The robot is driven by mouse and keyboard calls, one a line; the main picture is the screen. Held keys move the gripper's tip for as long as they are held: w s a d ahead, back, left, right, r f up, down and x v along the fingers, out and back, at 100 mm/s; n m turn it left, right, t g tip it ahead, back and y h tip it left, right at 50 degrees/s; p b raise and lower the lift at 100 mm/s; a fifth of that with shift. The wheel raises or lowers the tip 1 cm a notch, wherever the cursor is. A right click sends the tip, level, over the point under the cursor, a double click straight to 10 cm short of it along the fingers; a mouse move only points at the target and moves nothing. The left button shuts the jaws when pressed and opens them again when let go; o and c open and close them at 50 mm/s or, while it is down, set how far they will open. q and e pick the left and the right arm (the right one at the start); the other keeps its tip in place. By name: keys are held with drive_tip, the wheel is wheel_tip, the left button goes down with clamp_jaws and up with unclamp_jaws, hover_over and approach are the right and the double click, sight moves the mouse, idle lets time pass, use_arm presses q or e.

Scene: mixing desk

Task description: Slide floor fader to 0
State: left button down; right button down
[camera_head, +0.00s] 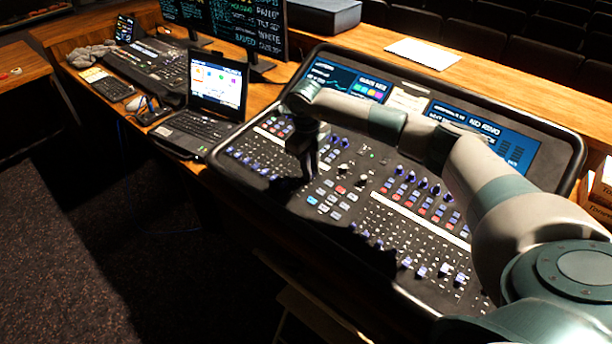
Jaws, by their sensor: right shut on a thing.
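The mixing desk (408,90) is a dark console with screens along its back and rows of knobs, buttons and faders. My right arm reaches in from the right across it. My right gripper (309,174) points down at the left-middle part of the desk's panel, near a block of lit buttons. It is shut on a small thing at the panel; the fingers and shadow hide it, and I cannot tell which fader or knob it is. Fader caps (421,271) show along the front edge of the panel. No label naming the floor fader can be read. My left gripper is out of view.
An open laptop (213,88) stands left of the desk. Beyond it are a keyboard-like console (147,62) and dark monitors (241,22). A white paper (421,53) lies on the wooden ledge behind. Boxes (601,188) stand at the right edge.

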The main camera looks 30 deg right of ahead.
drive_tip(key=c, duration=1.6)
unclamp_jaws()
drive_tip(key=shift+r, duration=0.15)
drive_tip(key=shift+a+r+b, duration=0.1)
drive_tip(key=shift+r+b, duration=0.25)
drive_tip(key=shift+r, duration=0.15)
drive_tip(key=r+b, duration=0.1)
drive_tip(key=r, duration=0.4)
drive_tip(key=a+r+b, duration=0.1)
drive_tip(key=r+b, duration=0.1)
drive_tip(key=r, duration=0.3)
drive_tip(key=r+b, duration=0.2)
drive_tip(key=r, duration=0.4)
drive_tip(key=shift+s+a, duration=0.3)
